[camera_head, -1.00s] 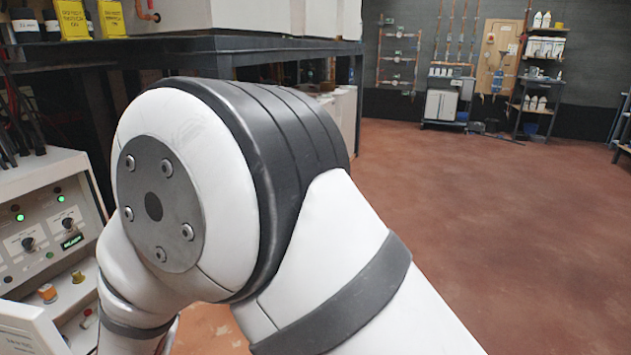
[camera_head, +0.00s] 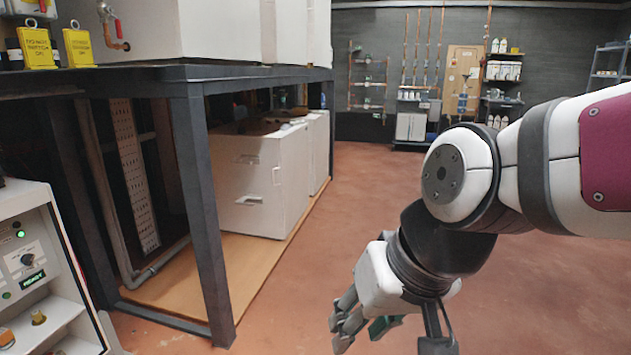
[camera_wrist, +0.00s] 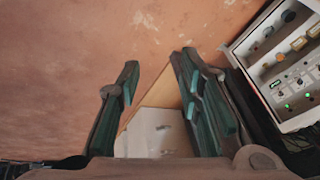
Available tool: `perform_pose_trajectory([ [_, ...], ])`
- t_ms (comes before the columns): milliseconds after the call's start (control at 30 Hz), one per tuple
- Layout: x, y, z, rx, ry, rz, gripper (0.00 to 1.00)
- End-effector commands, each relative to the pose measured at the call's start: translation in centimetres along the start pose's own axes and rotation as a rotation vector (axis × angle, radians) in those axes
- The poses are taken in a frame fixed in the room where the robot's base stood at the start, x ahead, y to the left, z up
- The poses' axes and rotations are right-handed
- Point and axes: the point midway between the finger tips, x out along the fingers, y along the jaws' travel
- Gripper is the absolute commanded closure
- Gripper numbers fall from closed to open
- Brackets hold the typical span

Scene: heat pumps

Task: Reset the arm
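My gripper (camera_head: 362,330) hangs low at the bottom centre-right of the head view, over the red-brown floor. My white arm reaches in from the right edge and bends down to it.
A dark metal frame bench (camera_head: 205,220) stands at left, with white drawer cabinets (camera_head: 262,185) on a wooden board (camera_head: 190,275) beneath. A control panel (camera_head: 30,265) is at the left edge; the wrist view shows it too (camera_wrist: 285,60). Open floor (camera_head: 350,220) lies ahead.

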Motion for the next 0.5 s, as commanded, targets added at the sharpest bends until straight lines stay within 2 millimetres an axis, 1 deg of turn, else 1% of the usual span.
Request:
perform_pose_trajectory([
  [33,-1.4,1.7,2.1,0.019,-0.028,0.032,0.67],
  [100,-2.7,3.7,5.1,0.041,-0.083,0.074,0.67],
  [200,-4.3,5.7,8.9,0.074,-0.15,0.121,0.67],
  [300,-5.6,7.1,12.2,0.107,-0.208,0.162,0.67],
  [500,-7.6,8.9,17.9,0.177,-0.305,0.226,0.67],
])
